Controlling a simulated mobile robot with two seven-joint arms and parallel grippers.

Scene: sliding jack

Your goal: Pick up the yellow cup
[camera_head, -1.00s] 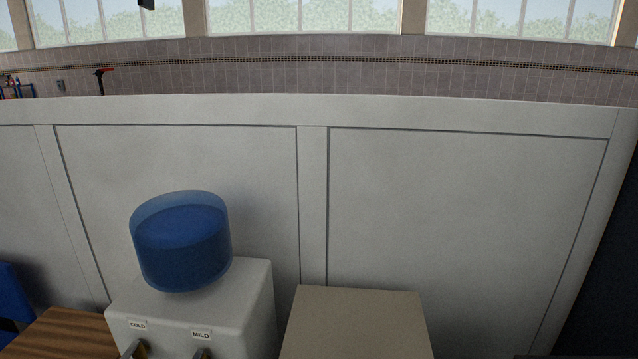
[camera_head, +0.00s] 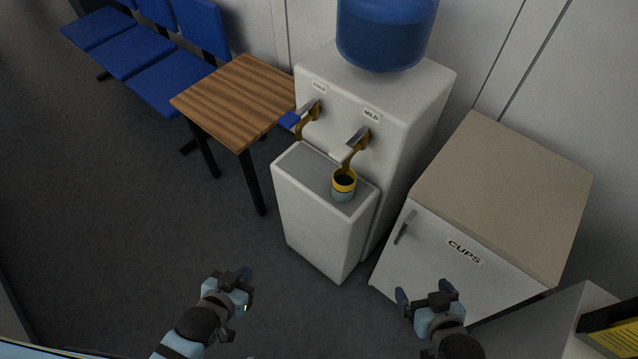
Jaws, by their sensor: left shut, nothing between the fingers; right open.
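The yellow cup (camera_head: 343,186) stands upright on the drip shelf of the white water dispenser, under the tap on the MILD side. Its upper part is yellow, its lower part is grey-blue, and its inside looks dark. My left gripper (camera_head: 247,279) is shut and empty, low in front of the dispenser and left of the cup. My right gripper (camera_head: 424,291) is open and empty, in front of the cabinet marked CUPS, lower and to the right of the cup. Both grippers are well apart from the cup.
The water dispenser (camera_head: 322,226) has a COLD tap (camera_head: 302,119) and a MILD tap (camera_head: 352,146). Right of it stands the CUPS cabinet (camera_head: 500,185). A wooden table (camera_head: 238,97) and blue chairs (camera_head: 160,55) are at the left. The dark floor (camera_head: 110,200) at left is clear.

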